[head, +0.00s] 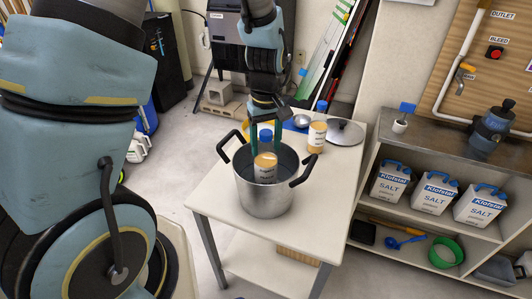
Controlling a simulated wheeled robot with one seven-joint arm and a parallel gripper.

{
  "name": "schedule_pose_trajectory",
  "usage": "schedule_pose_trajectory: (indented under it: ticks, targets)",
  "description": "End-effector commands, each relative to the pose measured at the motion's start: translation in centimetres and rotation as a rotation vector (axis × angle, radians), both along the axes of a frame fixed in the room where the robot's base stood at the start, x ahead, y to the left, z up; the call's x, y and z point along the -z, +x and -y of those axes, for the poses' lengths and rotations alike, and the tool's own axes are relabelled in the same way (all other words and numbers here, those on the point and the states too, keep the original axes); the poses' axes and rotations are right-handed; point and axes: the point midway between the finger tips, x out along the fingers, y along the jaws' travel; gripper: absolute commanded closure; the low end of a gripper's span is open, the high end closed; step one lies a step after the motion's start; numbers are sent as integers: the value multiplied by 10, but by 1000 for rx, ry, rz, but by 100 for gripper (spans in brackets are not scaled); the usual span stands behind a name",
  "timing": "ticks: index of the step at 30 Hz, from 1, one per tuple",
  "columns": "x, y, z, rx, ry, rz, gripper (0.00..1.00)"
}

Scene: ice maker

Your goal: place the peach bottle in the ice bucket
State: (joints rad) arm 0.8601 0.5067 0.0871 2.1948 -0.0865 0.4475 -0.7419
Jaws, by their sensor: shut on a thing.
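My gripper (267,122) points down over the cart with its teal fingers on either side of a blue-capped bottle. It is shut on this peach bottle (265,166), which has a pale label with an orange band. The bottle is upright within the outline of the ice bucket's mouth. The ice bucket (265,200) is a steel pot with two black handles, standing on the white cart.
A similar blue-capped bottle (317,136) stands on the cart (215,195) behind the bucket's right handle. A metal bowl (301,121) and a round lid (346,132) lie at the back. Shelves with salt containers (436,197) stand at right.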

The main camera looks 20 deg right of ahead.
Motion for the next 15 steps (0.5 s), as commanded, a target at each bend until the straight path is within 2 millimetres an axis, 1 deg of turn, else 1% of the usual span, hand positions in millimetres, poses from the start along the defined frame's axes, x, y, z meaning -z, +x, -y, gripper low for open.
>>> schedule_pose_trajectory:
  ticks: [6, 8, 11, 15]
  targets:
    - [27, 0, 0, -1, 2, -2, 100]
    - [33, 0, -1, -1, 2, -2, 100]
    - [38, 0, 0, -1, 0, 0, 100]
    - [39, 0, 0, 0, -1, 0, 100]
